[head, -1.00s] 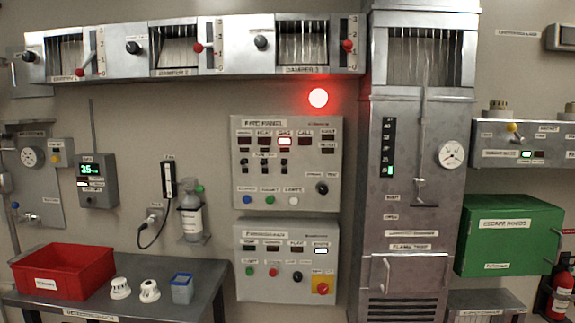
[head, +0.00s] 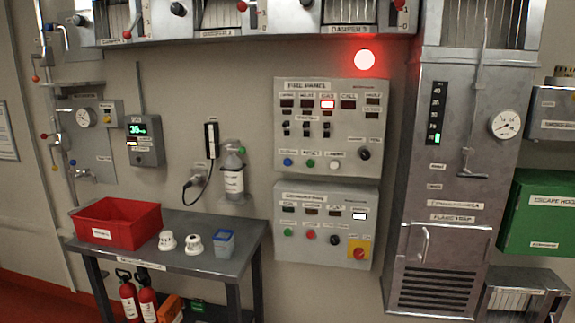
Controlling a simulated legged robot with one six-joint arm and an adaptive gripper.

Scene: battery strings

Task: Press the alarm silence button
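The fire panel (head: 322,126) is a grey box on the wall, right of centre in the head view. Along its lower edge are a blue button (head: 288,162), a green button (head: 310,163) and a white button (head: 335,165). Their small labels are too blurred to read surely, so I cannot tell which one silences the alarm. A dark knob (head: 364,154) sits to their right. A round red alarm light (head: 365,60) glows above the panel. My gripper is not in view.
A second control box (head: 325,224) hangs below, with a red button on a yellow plate (head: 359,249). A metal duct (head: 450,190) stands close on the right. A table (head: 225,262) with a red bin (head: 117,221) is lower left. Fire extinguishers (head: 146,303) stand underneath.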

